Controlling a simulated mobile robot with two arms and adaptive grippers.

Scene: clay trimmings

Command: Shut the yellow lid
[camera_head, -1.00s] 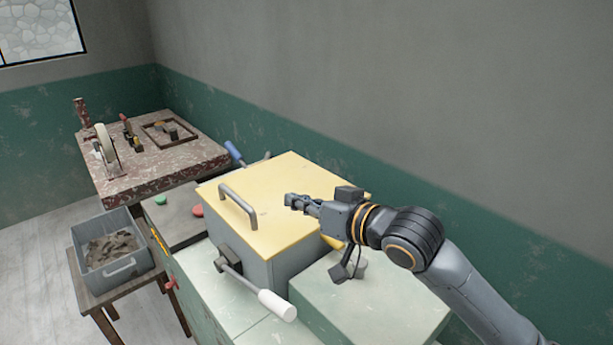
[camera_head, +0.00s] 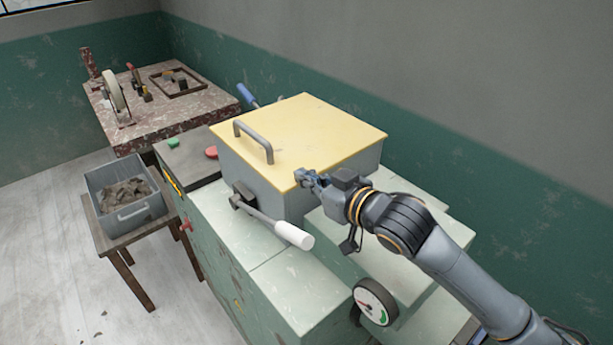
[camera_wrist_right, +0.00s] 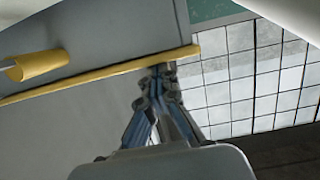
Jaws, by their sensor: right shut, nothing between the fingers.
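The yellow lid (camera_head: 320,130) lies flat on top of the grey box (camera_head: 262,185), with no gap visible along its front and right edges in the head view. A grey bar handle (camera_head: 254,141) stands on its left part. My right gripper (camera_head: 306,178) is shut and empty at the lid's near edge, by the front right side of the box. In the right wrist view the fingertips (camera_wrist_right: 160,72) are close to a yellow edge strip (camera_wrist_right: 100,78); whether they touch it I cannot tell. My left gripper is not in view.
A lever with a white grip (camera_head: 293,235) sticks out from the box front. A pressure gauge (camera_head: 376,302) is below my right arm. A yellow cylinder (camera_wrist_right: 38,66) shows in the wrist view.

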